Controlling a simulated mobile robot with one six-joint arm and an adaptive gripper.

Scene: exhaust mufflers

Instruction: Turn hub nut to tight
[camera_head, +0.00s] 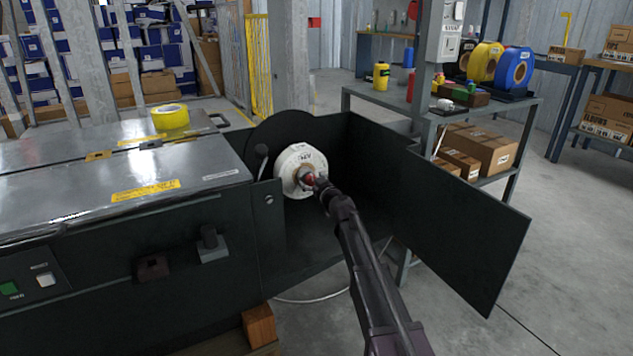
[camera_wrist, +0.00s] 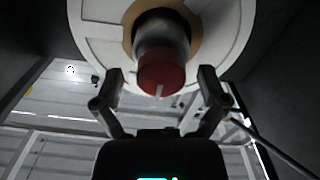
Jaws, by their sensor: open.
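The hub nut (camera_head: 309,179) is a red cap at the centre of a white reel (camera_head: 291,160) inside an open dark housing. In the wrist view the hub nut (camera_wrist: 161,76) is a red cylinder with a light mark on its rim, on a grey metal hub (camera_wrist: 162,42). My gripper (camera_head: 322,186) is at the nut in the head view and hides part of it. In the wrist view my gripper (camera_wrist: 161,80) is open, with one finger on each side of the nut and a visible gap to both sides.
A dark door panel (camera_head: 460,225) stands open to the right of my arm. A yellow tape roll (camera_head: 170,117) lies on the machine top. A grey bench (camera_head: 440,112) with tape rolls stands behind.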

